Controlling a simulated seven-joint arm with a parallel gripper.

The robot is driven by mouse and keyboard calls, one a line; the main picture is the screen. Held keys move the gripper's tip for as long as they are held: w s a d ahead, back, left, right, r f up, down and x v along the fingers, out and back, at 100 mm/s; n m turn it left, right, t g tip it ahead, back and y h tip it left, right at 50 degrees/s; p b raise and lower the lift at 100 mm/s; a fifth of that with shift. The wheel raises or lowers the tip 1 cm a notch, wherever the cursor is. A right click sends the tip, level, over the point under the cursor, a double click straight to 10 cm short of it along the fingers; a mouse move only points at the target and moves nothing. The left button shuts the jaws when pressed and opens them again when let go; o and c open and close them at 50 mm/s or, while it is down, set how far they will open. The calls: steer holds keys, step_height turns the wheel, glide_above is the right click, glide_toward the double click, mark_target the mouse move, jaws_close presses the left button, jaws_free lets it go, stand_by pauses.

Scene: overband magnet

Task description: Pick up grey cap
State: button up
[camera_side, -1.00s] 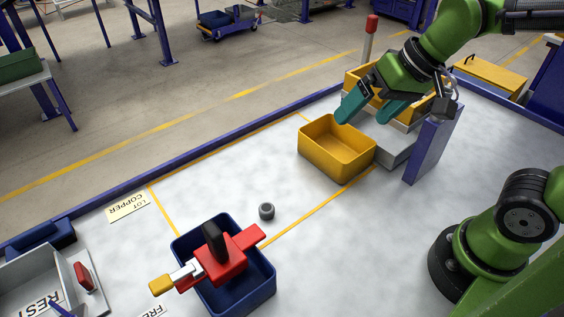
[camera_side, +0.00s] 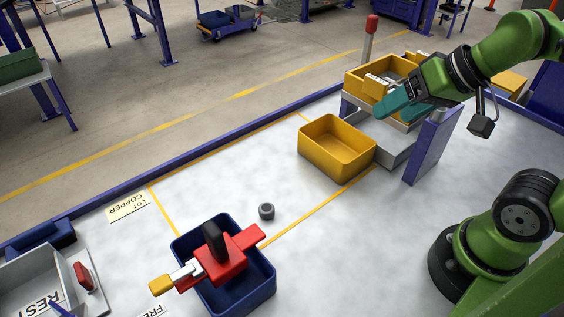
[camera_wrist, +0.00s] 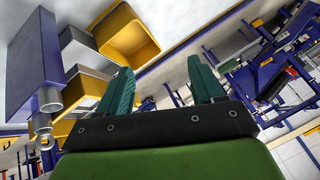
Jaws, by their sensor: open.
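The grey cap (camera_side: 267,211) is a small dark grey round piece in the side view. It sits on the pale table just behind the blue bin (camera_side: 262,292), apart from it. My gripper (camera_side: 398,110) is open, with teal fingers, high at the upper right and far from the cap. It hangs beside and over the raised yellow bin (camera_side: 354,80). In the wrist view my gripper (camera_wrist: 163,78) shows both fingers spread with nothing between them. I cannot make out the cap on the table in that view.
An empty yellow bin (camera_side: 322,158) stands between my gripper and the cap. A purple upright panel (camera_side: 428,148) is to its right. A red tool-like piece (camera_side: 222,262) lies across the blue bin. The table around the cap is mostly clear.

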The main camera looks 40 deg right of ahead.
steer(key=n+g+h, duration=0.2)
steer(key=n+g, duration=0.5)
glide_above(265, 207)
step_height(265, 207, down, 18)
steer(key=shift+s+a+f, duration=0.15)
steer(key=shift+f, duration=2.95)
steer(key=shift+w, duration=0.2)
steer(key=c, duration=1.1)
steer(key=shift+r, duration=0.2)
